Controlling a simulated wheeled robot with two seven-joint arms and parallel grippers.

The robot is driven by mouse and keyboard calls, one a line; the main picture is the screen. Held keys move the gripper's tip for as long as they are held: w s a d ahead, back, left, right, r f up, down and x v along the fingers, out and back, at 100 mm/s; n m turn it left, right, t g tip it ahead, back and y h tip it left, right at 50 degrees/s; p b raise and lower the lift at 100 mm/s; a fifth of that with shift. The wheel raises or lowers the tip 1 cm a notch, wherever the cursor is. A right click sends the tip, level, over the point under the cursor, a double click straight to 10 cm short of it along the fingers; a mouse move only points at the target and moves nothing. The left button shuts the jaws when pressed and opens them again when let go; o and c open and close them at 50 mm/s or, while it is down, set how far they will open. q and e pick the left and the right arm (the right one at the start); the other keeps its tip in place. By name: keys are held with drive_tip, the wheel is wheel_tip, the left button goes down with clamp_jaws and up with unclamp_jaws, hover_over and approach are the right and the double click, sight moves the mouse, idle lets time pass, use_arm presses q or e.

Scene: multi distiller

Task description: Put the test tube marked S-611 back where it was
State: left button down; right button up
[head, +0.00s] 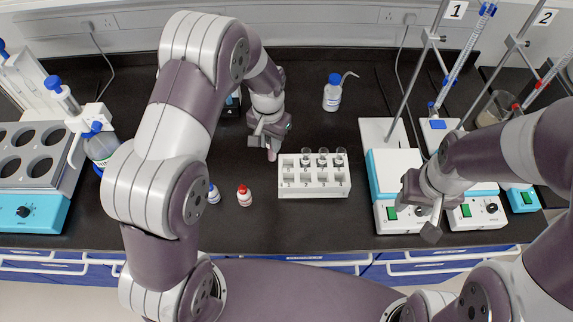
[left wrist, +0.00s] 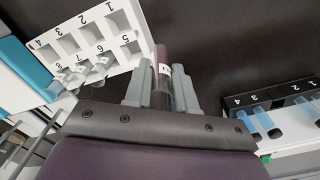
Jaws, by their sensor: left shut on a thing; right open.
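My left gripper (head: 268,143) is shut on a test tube (head: 271,154), held behind and left of the white rack. In the left wrist view the tube (left wrist: 162,80) stands between the fingers of the gripper (left wrist: 162,88); it has a white label too small to read and a pinkish-mauve end. The white numbered rack (head: 314,189) holds three tubes in its back row; the back-left hole and front row look empty. The rack also shows in the left wrist view (left wrist: 122,40). My right gripper (head: 434,218) is open and empty over the hotplate stirrers.
A black numbered holder (left wrist: 265,103) shows in the left wrist view. Hotplate stirrers (head: 398,160) with stands are at right.

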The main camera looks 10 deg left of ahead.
sight(289, 157)
use_arm(q)
drive_tip(key=d+r+m, duration=0.3)
drive_tip(key=d, duration=0.1)
drive_tip(key=f+p, duration=0.1)
drive_tip(key=f, duration=0.2)
drive_tip(key=f+p, duration=0.1)
drive_tip(key=f, duration=0.2)
drive_tip(key=f+p, duration=0.1)
drive_tip(key=f, duration=0.1)
drive_tip(key=shift+w+d+f, duration=0.1)
drive_tip(key=shift+d+f, duration=0.15)
drive_tip(key=shift+f, duration=0.55)
drive_tip(key=c, duration=0.9)
unclamp_jaws()
drive_tip(key=shift+c, duration=0.2)
use_arm(e)
drive_tip(key=r, duration=0.3)
drive_tip(key=shift+s+d+r, duration=0.1)
drive_tip(key=shift+s+r, duration=0.15)
